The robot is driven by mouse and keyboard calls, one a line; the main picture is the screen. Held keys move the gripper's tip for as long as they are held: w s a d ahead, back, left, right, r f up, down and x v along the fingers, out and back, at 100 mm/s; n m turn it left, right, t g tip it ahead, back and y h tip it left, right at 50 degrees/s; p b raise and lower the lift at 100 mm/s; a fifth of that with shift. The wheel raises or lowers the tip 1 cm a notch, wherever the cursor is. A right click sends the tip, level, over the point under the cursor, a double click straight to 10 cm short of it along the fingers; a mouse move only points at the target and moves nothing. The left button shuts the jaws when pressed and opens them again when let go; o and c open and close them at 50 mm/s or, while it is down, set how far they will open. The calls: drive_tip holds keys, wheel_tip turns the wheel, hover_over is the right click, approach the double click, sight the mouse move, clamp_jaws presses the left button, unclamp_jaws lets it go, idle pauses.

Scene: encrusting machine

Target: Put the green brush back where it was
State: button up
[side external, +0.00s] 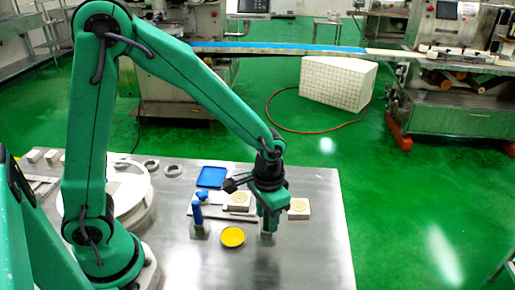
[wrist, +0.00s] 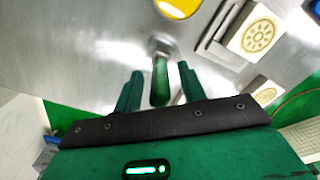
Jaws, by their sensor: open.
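The green brush (wrist: 160,82) shows in the wrist view as a green handle rising from a small grey metal piece (wrist: 158,46) on the table. My gripper (wrist: 158,84) is open, with one finger on each side of the handle and visible gaps between. In the side external view my gripper (side external: 268,214) points down over the right part of the table. There it hides most of the brush, and a small grey metal piece (side external: 267,236) shows just below it.
A blue brush-like item (side external: 198,213) stands left in a metal holder. A yellow dish (side external: 232,237), a blue tray (side external: 211,177) and pale patterned blocks (side external: 299,206) lie nearby. The table's (side external: 310,255) front right is clear.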

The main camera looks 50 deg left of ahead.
drive_tip(key=shift+r, duration=0.15)
wheel_tip(320, 180, up, 12)
idle(0.7)
idle(0.5)
drive_tip(key=s+a+r+n+t, duration=0.1)
drive_tip(key=s+a+r+t, duration=0.4)
drive_tip(key=s+a, duration=0.5)
drive_tip(key=shift+s+a+r+n+t, duration=0.35)
drive_tip(key=shift+s+r, duration=0.25)
drive_tip(key=shift+s, duration=0.2)
idle(0.7)
